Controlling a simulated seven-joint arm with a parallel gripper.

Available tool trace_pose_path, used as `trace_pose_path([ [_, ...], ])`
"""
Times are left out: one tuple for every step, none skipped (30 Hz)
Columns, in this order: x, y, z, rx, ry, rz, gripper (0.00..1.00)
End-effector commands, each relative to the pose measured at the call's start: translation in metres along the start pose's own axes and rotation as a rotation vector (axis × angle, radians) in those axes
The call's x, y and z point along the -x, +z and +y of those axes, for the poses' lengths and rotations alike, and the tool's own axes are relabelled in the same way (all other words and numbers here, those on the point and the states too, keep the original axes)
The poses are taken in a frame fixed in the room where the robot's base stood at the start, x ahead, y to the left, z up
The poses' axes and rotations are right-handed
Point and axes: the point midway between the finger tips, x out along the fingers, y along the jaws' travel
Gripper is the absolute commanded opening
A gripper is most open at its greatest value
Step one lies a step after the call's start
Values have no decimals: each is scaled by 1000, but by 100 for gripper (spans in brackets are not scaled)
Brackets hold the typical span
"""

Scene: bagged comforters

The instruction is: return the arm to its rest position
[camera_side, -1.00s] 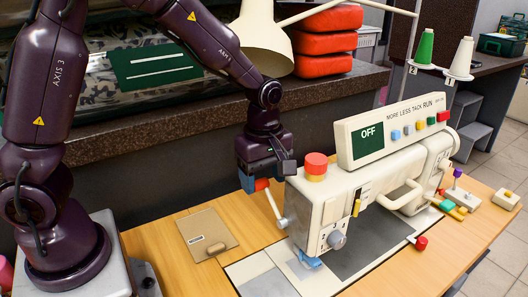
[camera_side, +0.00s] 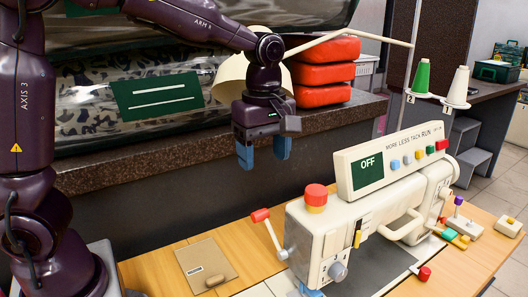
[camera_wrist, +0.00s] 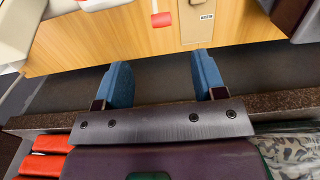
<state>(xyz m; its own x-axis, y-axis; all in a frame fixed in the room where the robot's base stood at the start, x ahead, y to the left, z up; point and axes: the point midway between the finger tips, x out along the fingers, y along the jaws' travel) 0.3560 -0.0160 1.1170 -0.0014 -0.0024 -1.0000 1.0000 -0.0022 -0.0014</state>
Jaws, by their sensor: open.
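My gripper (camera_side: 264,152) hangs in the air above and behind the sewing machine, with its two blue fingers pointing down. It is open and empty. In the wrist view the fingers of my gripper (camera_wrist: 164,82) stand well apart with nothing between them. The sewing machine (camera_side: 330,225) sits on the wooden table, its sign reading OFF. Its red-tipped lever (camera_side: 260,215) is below my gripper and apart from it. The lever's red tip also shows in the wrist view (camera_wrist: 161,19).
A dark stone ledge (camera_side: 150,150) runs behind the table, bearing camouflage bagged bundles (camera_side: 85,100) and stacked red cushions (camera_side: 325,75). A lamp shade (camera_side: 232,75) is close behind my arm. Thread cones (camera_side: 458,85) stand at right. A tan board (camera_side: 203,268) lies on the table.

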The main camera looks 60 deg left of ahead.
Motion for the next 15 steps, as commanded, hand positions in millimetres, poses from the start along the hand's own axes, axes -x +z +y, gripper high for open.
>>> trace_pose_path([
  [0, 0, 0, 0, 0, 0, 64],
  [0, 0, 0, 0, 0, 0, 64],
  [0, 0, 0, 0, 0, 0, 64],
  [0, 0, 0, -1, 0, 0, 64],
  [0, 0, 0, -5, 0, 0, 64],
  [0, 0, 0, -20, 0, 0, 64],
  [0, 0, 0, -41, 2, 0, 64],
  [0, 0, 1, -70, 4, 0, 64],
  [-1, 0, 2, -125, 9, 1, 64],
  [-2, 0, 1, -178, 10, 3, 64],
  [-6, 0, -1, -242, 7, 4, 64],
  [-10, 1, -6, -345, 1, 3, 64],
  [-11, 3, -10, -430, 6, 0, 64],
  [-11, 3, -16, -519, 16, -3, 64],
  [-9, 4, -25, -641, 34, -5, 64],
])
